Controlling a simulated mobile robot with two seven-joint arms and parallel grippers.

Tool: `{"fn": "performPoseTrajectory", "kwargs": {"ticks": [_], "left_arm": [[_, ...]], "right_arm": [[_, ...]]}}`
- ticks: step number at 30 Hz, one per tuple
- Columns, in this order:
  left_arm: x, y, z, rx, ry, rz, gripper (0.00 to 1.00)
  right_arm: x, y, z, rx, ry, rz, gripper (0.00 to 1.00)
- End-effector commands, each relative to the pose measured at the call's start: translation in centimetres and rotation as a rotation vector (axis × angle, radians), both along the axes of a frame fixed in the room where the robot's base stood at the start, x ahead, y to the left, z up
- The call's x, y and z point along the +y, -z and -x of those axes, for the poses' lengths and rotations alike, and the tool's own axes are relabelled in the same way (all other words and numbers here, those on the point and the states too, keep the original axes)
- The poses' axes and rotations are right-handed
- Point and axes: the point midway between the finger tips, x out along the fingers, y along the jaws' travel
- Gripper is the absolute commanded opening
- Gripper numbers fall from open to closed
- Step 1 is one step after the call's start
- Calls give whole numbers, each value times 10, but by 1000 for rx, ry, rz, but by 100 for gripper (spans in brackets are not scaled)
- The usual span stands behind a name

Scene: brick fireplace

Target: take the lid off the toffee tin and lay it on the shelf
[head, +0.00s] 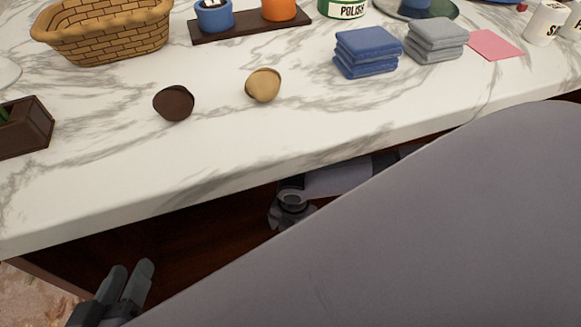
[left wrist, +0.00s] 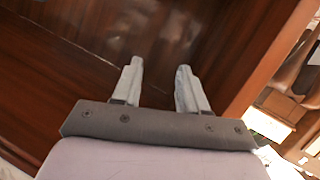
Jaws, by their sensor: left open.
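No tin that I can make out as the toffee tin shows in either view, and I see no loose lid. My left gripper (head: 129,268) is low at the left, below the front edge of the marble top (head: 100,170). It is open and empty; in the left wrist view its two fingers (left wrist: 159,67) stand apart in front of dark red-brown wood.
On the marble are a wicker basket (head: 105,32), a dark tray (head: 250,27) with blue and orange pots, folded blue (head: 367,52) and grey cloths (head: 436,40), a pink sheet (head: 494,45), and brown (head: 174,103) and tan (head: 263,85) rounded objects. The front left marble is clear.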

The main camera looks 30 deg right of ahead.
Motion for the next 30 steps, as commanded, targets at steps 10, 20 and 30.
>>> {"fn": "performPoseTrajectory", "kwargs": {"ticks": [10,20,30], "left_arm": [[14,7,3,-97,-26,-77,43],[27,2,7,-202,-50,-154,43],[27,0,7,-205,-51,-158,43]], "right_arm": [[-7,38,1,1,0,2,97],[-10,68,1,0,1,0,97],[-10,67,1,1,1,-1,64]]}}
